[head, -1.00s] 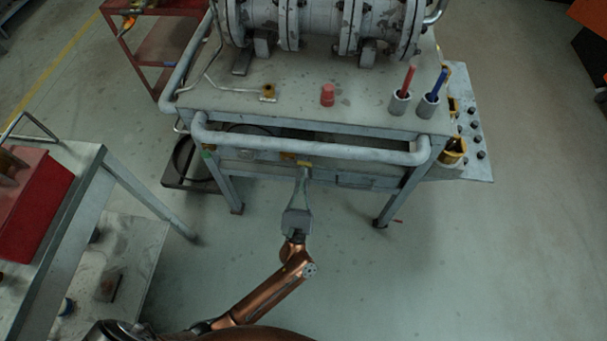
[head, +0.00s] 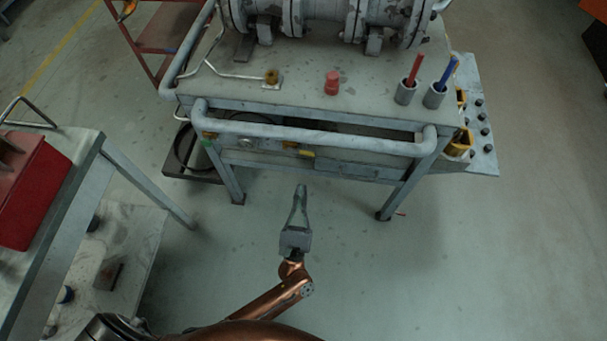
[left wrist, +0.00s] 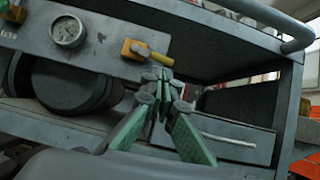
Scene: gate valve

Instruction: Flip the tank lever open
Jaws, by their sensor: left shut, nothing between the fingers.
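The tank lever is a small yellow handle (head: 307,154) beside an orange valve body (head: 290,145) on the front panel under the cart's top. In the left wrist view the yellow handle (left wrist: 158,59) points right and slightly down from the orange body (left wrist: 134,48). My left gripper (head: 300,188) is shut and empty, in front of the panel and apart from the lever in the head view. In the left wrist view its fingertips (left wrist: 161,76) appear just below the handle. My right gripper is not in view.
A pressure gauge (left wrist: 67,31) sits left of the valve. A thick grey rail (head: 315,138) runs across the cart's front above the panel. A dark round tank (left wrist: 75,82) lies below the gauge. A side table with a red box (head: 25,190) stands at left. The floor around my arm is clear.

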